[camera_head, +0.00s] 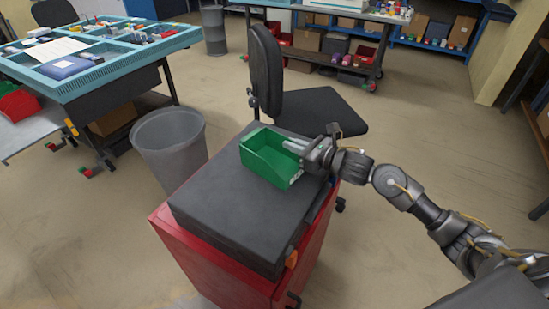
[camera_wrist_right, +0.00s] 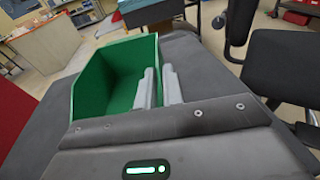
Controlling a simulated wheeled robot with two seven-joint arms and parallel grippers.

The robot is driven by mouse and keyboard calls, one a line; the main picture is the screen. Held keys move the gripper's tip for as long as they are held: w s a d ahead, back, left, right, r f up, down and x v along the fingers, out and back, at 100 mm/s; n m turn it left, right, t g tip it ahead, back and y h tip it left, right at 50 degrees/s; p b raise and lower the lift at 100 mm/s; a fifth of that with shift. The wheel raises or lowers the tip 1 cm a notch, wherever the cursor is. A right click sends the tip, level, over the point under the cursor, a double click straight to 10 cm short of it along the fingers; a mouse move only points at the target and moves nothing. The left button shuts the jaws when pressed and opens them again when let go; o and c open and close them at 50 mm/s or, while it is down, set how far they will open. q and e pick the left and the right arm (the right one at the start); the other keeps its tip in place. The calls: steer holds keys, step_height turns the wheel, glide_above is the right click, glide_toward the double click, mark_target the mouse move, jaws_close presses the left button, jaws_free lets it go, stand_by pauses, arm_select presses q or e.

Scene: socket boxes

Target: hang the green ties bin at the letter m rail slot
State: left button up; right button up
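The green bin (camera_head: 268,158) is an open-topped box with a small white label near its lower front corner. It sits upright on the black top (camera_head: 215,205) of a red cabinet. My right gripper (camera_head: 292,146) reaches in from the right at the bin's right wall. In the right wrist view, the two fingers (camera_wrist_right: 159,75) stand close together on either side of the wall of the green bin (camera_wrist_right: 112,75), with only a thin gap between them. The bin's inside shows no contents in the wrist view. No lettered rail can be made out. My left gripper is out of view.
A grey waste bin (camera_head: 170,145) stands left of the red cabinet (camera_head: 225,265). A black office chair (camera_head: 310,105) stands close behind it. A teal-edged table (camera_head: 105,68) with trays is at the left. Shelves (camera_head: 440,35) line the back. Floor at the front left is clear.

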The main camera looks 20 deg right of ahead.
jaws_close()
steer(key=shift+r, duration=0.15)
steer(key=shift+r+p, duration=0.7)
steer(key=shift+r, duration=0.4)
steer(key=shift+f+b+v, duration=0.2)
steer(key=shift+b+v, duration=0.05)
steer(key=shift+v, duration=0.95)
steer(key=shift+f+b+v, duration=0.15)
steer(key=shift+b+v, duration=0.1)
steer(key=shift+v, duration=0.9)
steer(key=shift+f+b+v, duration=0.15)
steer(key=shift+b+v, duration=0.25)
steer(key=shift+v, duration=0.7)
steer(key=shift+f+b+v, duration=0.2)
steer(key=shift+b+v, duration=0.15)
steer(key=shift+v, duration=0.75)
steer(key=shift+s+d+r, duration=0.15)
steer(key=shift+s+d, duration=0.2)
steer(key=shift+s, duration=0.15)
